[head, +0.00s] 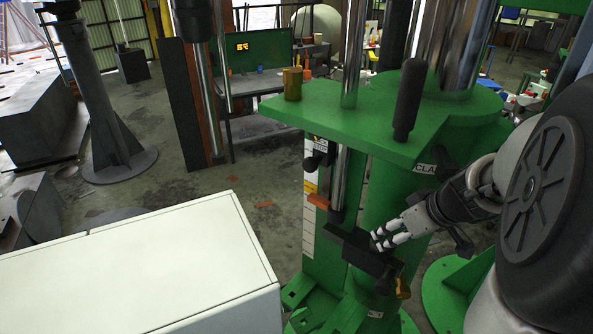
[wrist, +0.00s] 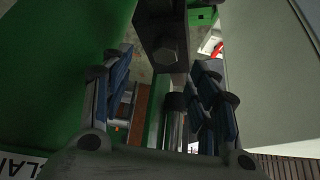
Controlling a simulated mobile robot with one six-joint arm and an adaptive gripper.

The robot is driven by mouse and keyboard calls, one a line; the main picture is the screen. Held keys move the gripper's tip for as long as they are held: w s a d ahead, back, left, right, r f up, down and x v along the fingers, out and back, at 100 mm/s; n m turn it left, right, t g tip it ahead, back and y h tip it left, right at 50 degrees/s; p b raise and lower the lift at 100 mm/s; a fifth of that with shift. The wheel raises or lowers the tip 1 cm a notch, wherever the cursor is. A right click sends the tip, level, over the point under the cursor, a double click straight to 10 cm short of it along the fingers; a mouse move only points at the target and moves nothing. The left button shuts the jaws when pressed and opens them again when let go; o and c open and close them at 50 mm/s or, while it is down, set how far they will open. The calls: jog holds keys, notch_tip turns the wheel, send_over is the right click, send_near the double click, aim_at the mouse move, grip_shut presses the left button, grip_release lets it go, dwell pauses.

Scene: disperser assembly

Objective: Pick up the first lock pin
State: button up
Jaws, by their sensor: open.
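My gripper (head: 385,239) is open in front of the green disperser (head: 375,185), its fingertips close to the right side of a dark block (head: 352,247) at the foot of a steel rod. In the wrist view my gripper (wrist: 163,88) has its two blue-padded fingers wide apart. A dark block with a hex bolt head (wrist: 168,47) lies ahead, and a grey rod with a black top (wrist: 174,108) shows between the fingers. Nothing is held. I cannot tell for certain which part is the first lock pin; contact with the block is also unclear.
A black handle (head: 407,98) and a brass cylinder (head: 292,84) stand on the green upper plate. A brass-coloured part (head: 403,284) is below my gripper. A white cabinet (head: 150,268) fills the lower left. Open floor (head: 225,185) lies behind it.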

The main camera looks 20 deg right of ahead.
aim_at(379, 241)
jog(key=x, duration=0.5)
jog(key=shift+a+f, duration=0.2)
jog(key=shift+a, duration=0.15)
jog(key=shift+c, duration=0.4)
grip_shut()
